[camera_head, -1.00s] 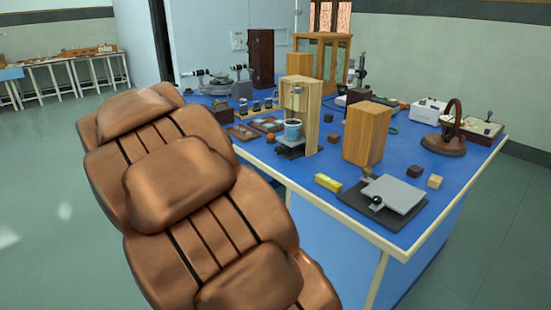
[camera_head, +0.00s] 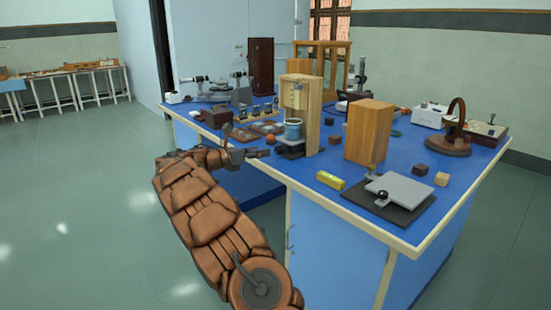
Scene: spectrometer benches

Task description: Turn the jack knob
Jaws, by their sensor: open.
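A grey-topped plate on a black base, which looks like a low jack (camera_head: 404,190), lies at the front right of the blue table. A round black knob (camera_head: 383,199) sticks out at its front left side. A second small black stand (camera_head: 291,150), possibly also a jack, sits under a blue cup (camera_head: 292,130) in the wooden frame. My gripper (camera_head: 262,153) is at the table's left front edge, left of that stand and apart from it. It looks empty. It is small here and its fingers are hard to make out, but it appears open.
A yellow block (camera_head: 330,180) lies left of the grey plate. A tall wooden block (camera_head: 369,132) stands behind it, with small cubes (camera_head: 420,170) to the right. The wooden frame (camera_head: 306,98) rises beside my gripper. Floor at left is clear.

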